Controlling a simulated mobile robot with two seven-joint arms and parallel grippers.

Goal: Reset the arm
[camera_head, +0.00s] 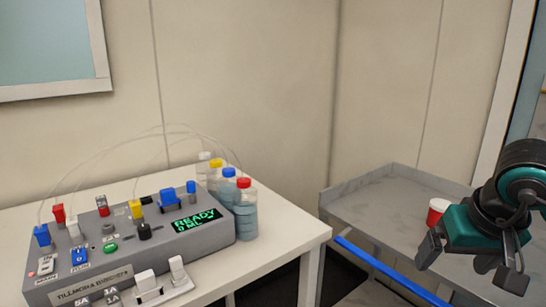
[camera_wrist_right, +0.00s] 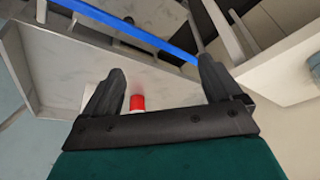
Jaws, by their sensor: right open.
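My right gripper (camera_head: 465,262) is at the right edge of the head view, in front of and above a grey cart. In the right wrist view its two dark fingers (camera_wrist_right: 160,88) stand wide apart with nothing between them that they touch. A red-and-white cup (camera_head: 435,213) stands on the cart beside the gripper. The cup also shows between the fingers in the right wrist view (camera_wrist_right: 137,102), lower down on the cart surface. My left gripper is not in view.
A white table (camera_head: 285,240) at the left holds a grey device (camera_head: 190,238) with a green "READY" display, and several capped bottles (camera_head: 245,221). The cart (camera_head: 375,200) has raised edges and a blue handle bar (camera_head: 385,270). A wall stands behind both.

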